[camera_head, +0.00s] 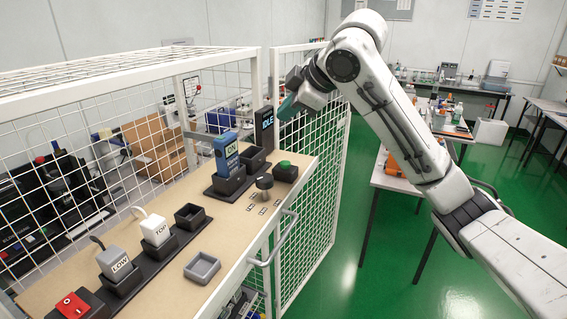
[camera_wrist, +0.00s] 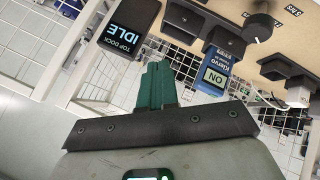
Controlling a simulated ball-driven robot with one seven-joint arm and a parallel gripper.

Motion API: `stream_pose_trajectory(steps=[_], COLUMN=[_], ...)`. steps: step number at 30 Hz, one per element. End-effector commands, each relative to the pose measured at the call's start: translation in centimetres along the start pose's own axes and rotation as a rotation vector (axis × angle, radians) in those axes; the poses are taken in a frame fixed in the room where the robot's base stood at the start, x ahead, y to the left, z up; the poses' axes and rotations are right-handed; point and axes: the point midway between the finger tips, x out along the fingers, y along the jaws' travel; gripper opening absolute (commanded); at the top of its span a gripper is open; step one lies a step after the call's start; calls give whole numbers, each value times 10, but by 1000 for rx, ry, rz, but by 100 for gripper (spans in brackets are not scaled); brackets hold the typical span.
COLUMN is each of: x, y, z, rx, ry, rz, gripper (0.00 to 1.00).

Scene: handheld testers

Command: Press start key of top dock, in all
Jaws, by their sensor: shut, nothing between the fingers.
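The green key (camera_head: 286,164) sits on a black box at the far right of the bench. Behind it stands the dark display (camera_head: 264,130), reading "IDLE"; the wrist view shows it as "TOP DOCK IDLE" (camera_wrist: 126,32). A blue tester (camera_head: 226,155) stands upright in a dock socket, its screen reading "ON"; it also shows in the wrist view (camera_wrist: 214,74). My gripper (camera_head: 285,110) is shut and empty, its teal fingers together in the wrist view (camera_wrist: 159,72). It is above and behind the green key, near the display, apart from the key.
A black knob (camera_head: 264,183) stands in front of the green key. White "TOP" (camera_head: 155,231) and grey "LOW" (camera_head: 114,263) blocks, a red switch (camera_head: 72,306) and an empty grey tray (camera_head: 202,267) are on the bench. White mesh fencing (camera_head: 312,190) borders it.

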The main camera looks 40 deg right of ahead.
Motion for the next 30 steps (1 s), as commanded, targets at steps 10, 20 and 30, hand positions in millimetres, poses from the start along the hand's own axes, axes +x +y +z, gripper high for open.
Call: stream_pose_trajectory(steps=[10, 20, 30], x=[26, 54, 60], y=[-19, -39, -43], z=[19, 39, 43], rx=[0, 1, 1], ry=[0, 1, 0], rz=[0, -1, 0], gripper=[0, 0, 0])
